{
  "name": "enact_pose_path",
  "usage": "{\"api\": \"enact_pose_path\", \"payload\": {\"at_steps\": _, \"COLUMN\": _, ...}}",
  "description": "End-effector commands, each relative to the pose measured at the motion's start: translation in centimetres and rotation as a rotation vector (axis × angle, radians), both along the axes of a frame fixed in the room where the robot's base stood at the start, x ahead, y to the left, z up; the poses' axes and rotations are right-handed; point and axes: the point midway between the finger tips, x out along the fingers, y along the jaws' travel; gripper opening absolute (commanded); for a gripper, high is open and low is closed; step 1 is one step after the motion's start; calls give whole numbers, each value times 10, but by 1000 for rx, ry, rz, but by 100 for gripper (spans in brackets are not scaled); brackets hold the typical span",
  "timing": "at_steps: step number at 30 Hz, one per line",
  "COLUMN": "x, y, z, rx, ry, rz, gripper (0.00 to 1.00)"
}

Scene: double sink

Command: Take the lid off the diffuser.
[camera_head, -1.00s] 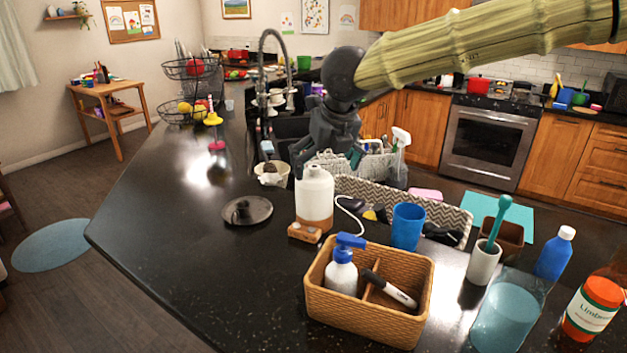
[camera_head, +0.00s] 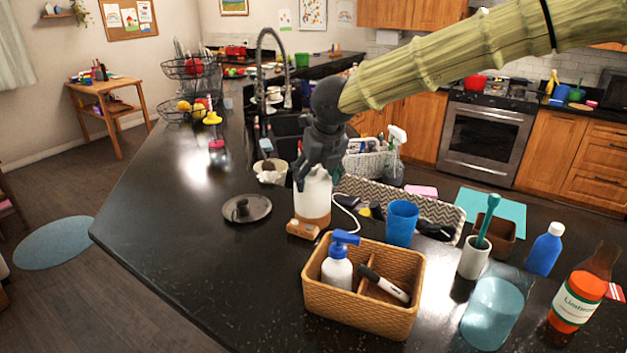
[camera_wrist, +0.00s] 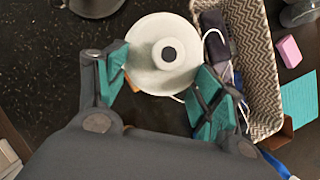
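The diffuser (camera_head: 314,201) stands upright on the dark counter, with a white upper part over a tan wooden base. In the wrist view its round white top (camera_wrist: 163,54) shows from above, with a dark round spot at its middle. My gripper (camera_head: 315,180) is directly over and around the upper part of the diffuser. In the wrist view my gripper (camera_wrist: 165,85) is open, its teal finger pads on either side of the white top. The left pad is close to the white edge; I cannot tell whether either pad touches. The seam of the lid is not clear.
A wicker caddy (camera_head: 363,314) with a pump bottle stands in front. A blue cup (camera_head: 401,222) and a zigzag-patterned bin (camera_head: 435,208) are to the right. A dark round plate-like lid (camera_head: 246,209) lies left. The counter further left is clear.

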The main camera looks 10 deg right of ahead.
Motion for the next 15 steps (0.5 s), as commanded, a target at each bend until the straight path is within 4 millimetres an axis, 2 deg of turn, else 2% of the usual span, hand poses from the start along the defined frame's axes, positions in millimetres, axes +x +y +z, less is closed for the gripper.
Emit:
{"api": "enact_pose_path", "payload": {"at_steps": 2, "x": 10, "y": 2, "z": -7, "rx": 0, "ry": 10, "rz": 0, "gripper": 39}}
{"api": "enact_pose_path", "payload": {"at_steps": 4, "x": 15, "y": 3, "z": -11, "rx": -1, "ry": 16, "rz": 3, "gripper": 42}}
{"api": "enact_pose_path", "payload": {"at_steps": 10, "x": 15, "y": 2, "z": -15, "rx": -4, "ry": 22, "rz": 2, "gripper": 68}}
{"api": "enact_pose_path", "payload": {"at_steps": 15, "x": 13, "y": -1, "z": -15, "rx": -4, "ry": 21, "rz": -3, "gripper": 69}}
